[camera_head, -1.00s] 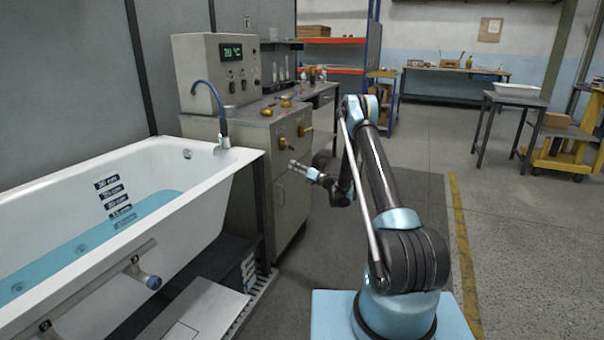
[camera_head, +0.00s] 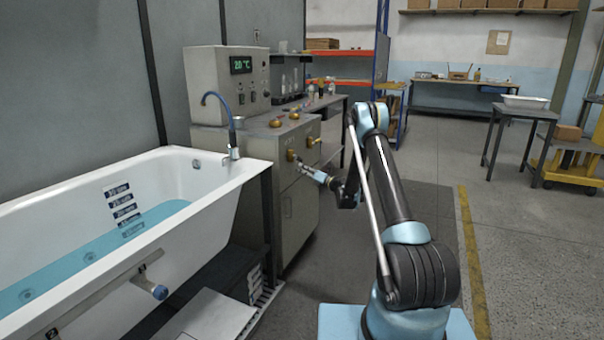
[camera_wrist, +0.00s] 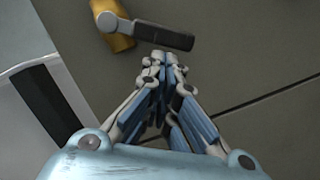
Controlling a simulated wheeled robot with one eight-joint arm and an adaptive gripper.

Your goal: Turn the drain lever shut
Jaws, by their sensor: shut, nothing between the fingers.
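A brass valve with a dark lever handle shows at the top of the wrist view: the brass body (camera_wrist: 122,42) is at upper left and the lever (camera_wrist: 165,37) points right from it. In the head view a brass valve (camera_head: 291,155) is on the grey cabinet's front, partly behind my gripper (camera_head: 299,163). My gripper is shut and empty, its fingertips (camera_wrist: 164,62) just below the lever in the wrist view. I cannot tell whether they touch it. No readable label shows which valve is the drain.
The white bathtub (camera_head: 70,199) with blue water stands at left, a pipe with a blue-capped end (camera_head: 158,291) on its outer side. A second brass valve (camera_head: 312,141) is right of the first. A control box (camera_head: 225,85) stands on the cabinet (camera_head: 290,205).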

